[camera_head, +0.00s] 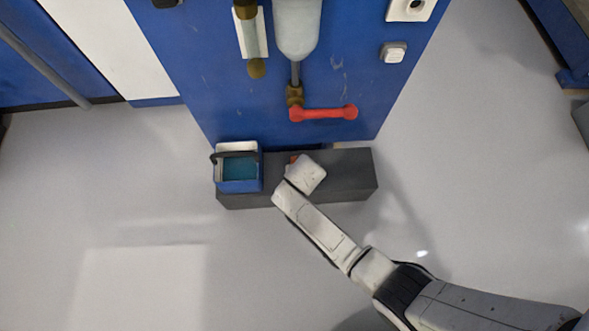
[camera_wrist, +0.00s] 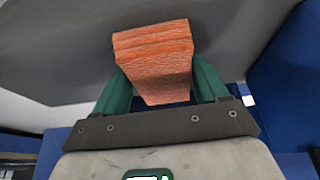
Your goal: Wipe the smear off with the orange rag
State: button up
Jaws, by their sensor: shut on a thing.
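The orange rag (camera_wrist: 155,60) is a folded block between the two green fingers of my gripper (camera_wrist: 157,90) in the wrist view. The gripper is shut on it. In the head view a small bit of the rag (camera_head: 294,159) shows beside my white wrist, over the dark grey ledge (camera_head: 345,175). My wrist hides the fingers there. In the wrist view a grey surface lies beyond the rag; I cannot tell whether the rag touches it. I cannot make out the smear in either view.
A blue bucket (camera_head: 238,187) with teal contents and a dark handle stands on the ledge, left of my gripper. Behind rises a blue panel (camera_head: 375,60) with a red lever (camera_head: 323,113) and a clear vessel (camera_head: 297,28). The grey floor (camera_head: 100,190) at left is clear.

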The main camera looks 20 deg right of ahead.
aim_at(279, 174)
jog(key=shift+s+d+f+p, duration=0.1)
jog(key=shift+s+d+p, duration=0.2)
jog(key=shift+d, duration=0.65)
jog(key=shift+s+d+p, duration=0.25)
jog(key=shift+s+d, duration=0.05)
jog(key=shift+d, duration=0.6)
jog(key=shift+s+d, duration=0.1)
jog(key=shift+s, duration=0.05)
jog(key=shift+w+a+b, duration=0.1)
jog(key=shift+w+a, duration=0.15)
jog(key=shift+a, duration=0.4)
jog(key=shift+w+a+b, duration=0.1)
jog(key=shift+w+a, duration=0.1)
jog(key=shift+a, duration=0.4)
jog(key=shift+w+a+b, duration=0.1)
jog(key=shift+w+a, duration=0.15)
jog(key=shift+a, duration=0.4)
jog(key=shift+w+a+b, duration=0.25)
jog(key=shift+a+b, duration=0.05)
jog(key=shift+a, duration=0.4)
jog(key=shift+w+a+b, duration=0.2)
jog(key=shift+a+b, duration=0.1)
jog(key=shift+a, duration=0.4)
jog(key=shift+w+a+b, duration=0.25)
jog(key=shift+a, duration=0.45)
jog(key=shift+w+a+b, duration=0.2)
jog(key=shift+a, duration=0.55)
jog(key=shift+w+a+b, duration=0.25)
jog(key=shift+a, duration=0.45)
